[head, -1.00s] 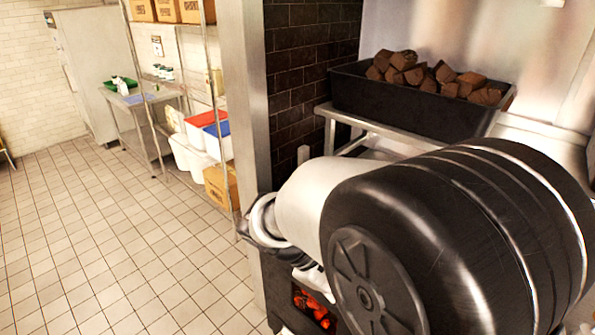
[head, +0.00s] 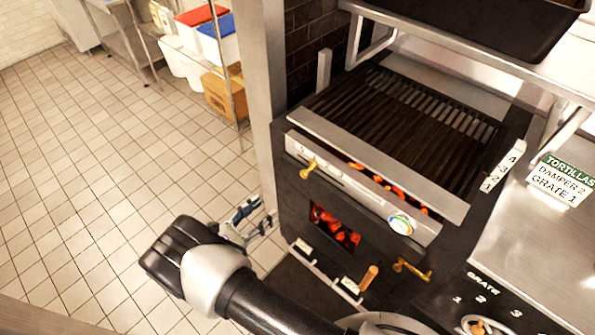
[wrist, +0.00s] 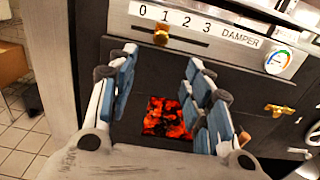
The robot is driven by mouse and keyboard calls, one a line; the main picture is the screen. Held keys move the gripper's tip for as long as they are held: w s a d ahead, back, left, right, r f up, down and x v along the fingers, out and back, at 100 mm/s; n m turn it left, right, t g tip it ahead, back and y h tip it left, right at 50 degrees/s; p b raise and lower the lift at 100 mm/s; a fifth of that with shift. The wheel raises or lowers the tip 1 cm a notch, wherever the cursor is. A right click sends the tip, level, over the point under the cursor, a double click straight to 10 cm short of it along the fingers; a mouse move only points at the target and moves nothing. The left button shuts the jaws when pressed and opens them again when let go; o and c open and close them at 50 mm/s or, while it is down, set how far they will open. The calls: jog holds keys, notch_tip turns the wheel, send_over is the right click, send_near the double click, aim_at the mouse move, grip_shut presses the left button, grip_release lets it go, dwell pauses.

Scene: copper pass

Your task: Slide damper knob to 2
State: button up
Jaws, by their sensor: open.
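The brass damper knob (wrist: 161,35) sits in a dark slot below a white scale marked 0, 1, 2, 3 and DAMPER. In the wrist view it is close to the 1, left of the 2. In the head view the knob (head: 309,170) shows near the left end of the grill's front panel (head: 345,185). My gripper (wrist: 162,58) is open and empty. Its blue-padded fingers stand apart below the knob in the picture, with no visible contact. In the head view my gripper (head: 248,218) is left of the grill front.
A fire opening (wrist: 168,117) glows below the panel. A dial (wrist: 278,60) and a brass handle (wrist: 279,110) are to the right. A card (head: 560,183) reads TORTILLAS, DAMPER 2, GRATE 1. A steel post (head: 262,100) stands left of the grill; tiled floor is clear further left.

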aim_at(303, 175)
jog(key=b+x, duration=0.2)
jog(key=x, duration=1.5)
jog(key=shift+d, duration=0.25)
grip_shut()
